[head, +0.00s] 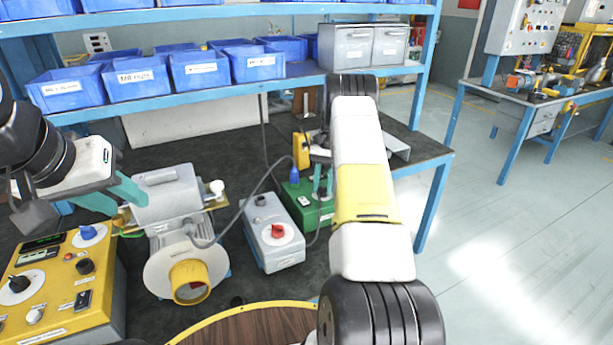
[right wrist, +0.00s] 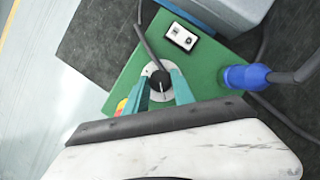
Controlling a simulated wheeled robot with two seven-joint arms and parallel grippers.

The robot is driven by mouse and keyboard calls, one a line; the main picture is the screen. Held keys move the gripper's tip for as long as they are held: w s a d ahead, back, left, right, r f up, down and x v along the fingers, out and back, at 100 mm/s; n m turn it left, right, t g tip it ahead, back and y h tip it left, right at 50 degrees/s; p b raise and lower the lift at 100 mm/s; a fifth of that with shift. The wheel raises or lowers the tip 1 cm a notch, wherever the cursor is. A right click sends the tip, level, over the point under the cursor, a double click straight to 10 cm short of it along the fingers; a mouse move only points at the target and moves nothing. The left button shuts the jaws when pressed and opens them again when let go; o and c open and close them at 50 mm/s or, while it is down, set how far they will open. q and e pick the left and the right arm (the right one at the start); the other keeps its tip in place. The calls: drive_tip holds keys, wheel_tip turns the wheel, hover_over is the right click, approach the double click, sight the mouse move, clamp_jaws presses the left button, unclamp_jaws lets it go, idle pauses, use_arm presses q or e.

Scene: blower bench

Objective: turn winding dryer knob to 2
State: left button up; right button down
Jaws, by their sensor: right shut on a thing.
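The winding dryer appears to be the green box (head: 296,192) on the bench, beside the grey box; it also shows in the right wrist view (right wrist: 125,75). Its black knob (right wrist: 160,82) sits on a light round dial on the top face. I cannot read the dial's numbers. My right gripper (head: 322,182) reaches down to the green box, and in the right wrist view its teal fingers (right wrist: 158,90) are shut on the knob, one on each side. My left gripper (head: 132,192) is by the grey motor housing; its fingers are partly hidden and their opening is unclear.
A grey box with a red knob (head: 275,235) stands left of the green box. A blue plug (right wrist: 245,77) and cable leave the green box. A black-and-white switch (right wrist: 182,37) is near the knob. A yellow control panel (head: 60,285) and blower motor (head: 170,205) stand left.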

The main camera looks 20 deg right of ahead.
idle(0.3)
drive_tip(key=c, duration=1.1)
unclamp_jaws()
drive_tip(key=v, duration=0.6)
drive_tip(key=shift+w+d+r, duration=0.1)
drive_tip(key=shift+w+r, duration=0.1)
drive_tip(key=shift+r, duration=0.1)
drive_tip(key=shift+w+d+r, duration=0.1)
drive_tip(key=shift+r, duration=0.4)
